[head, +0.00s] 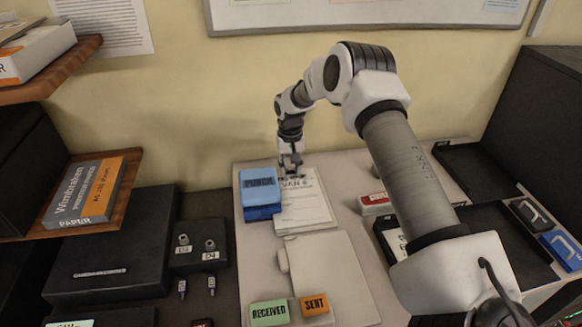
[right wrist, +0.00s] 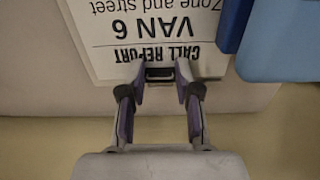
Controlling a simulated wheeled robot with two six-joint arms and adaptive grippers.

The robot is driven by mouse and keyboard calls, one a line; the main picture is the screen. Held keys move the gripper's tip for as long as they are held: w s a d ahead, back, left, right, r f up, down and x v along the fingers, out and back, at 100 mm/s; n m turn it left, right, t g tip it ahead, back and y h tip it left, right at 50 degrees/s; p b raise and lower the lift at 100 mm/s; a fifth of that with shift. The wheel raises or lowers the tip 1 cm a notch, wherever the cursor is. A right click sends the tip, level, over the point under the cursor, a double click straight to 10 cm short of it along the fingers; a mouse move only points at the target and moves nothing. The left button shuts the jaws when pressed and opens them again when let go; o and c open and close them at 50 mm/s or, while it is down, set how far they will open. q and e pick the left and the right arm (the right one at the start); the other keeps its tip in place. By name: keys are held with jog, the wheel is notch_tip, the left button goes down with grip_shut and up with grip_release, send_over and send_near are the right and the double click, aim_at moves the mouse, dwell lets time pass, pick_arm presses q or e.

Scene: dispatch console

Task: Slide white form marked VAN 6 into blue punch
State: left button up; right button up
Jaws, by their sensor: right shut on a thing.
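The white form marked VAN 6 (head: 305,207) lies on the pale desk surface just right of the blue punch (head: 260,190). In the right wrist view the form (right wrist: 135,38) reads CALL REPORT, VAN 6, upside down. My right gripper (head: 290,164) is at the form's far edge, fingers pointing down. In the wrist view its fingertips (right wrist: 160,75) are shut on the form's edge, at a dark piece between them. My left gripper is not in view.
A beige folder (head: 330,272) lies in front of the form. The green RECEIVED block (head: 269,313) and orange SENT block (head: 315,305) stand at the front. A red and white block (head: 376,203) and black trays (head: 490,235) are to the right. The wall is close behind.

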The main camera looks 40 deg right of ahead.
jog(key=o, duration=1.7)
jog(key=shift+a, duration=0.1)
jog(key=shift+r, duration=0.15)
notch_tip(320, 180, up, 7)
jog(key=p, duration=0.6)
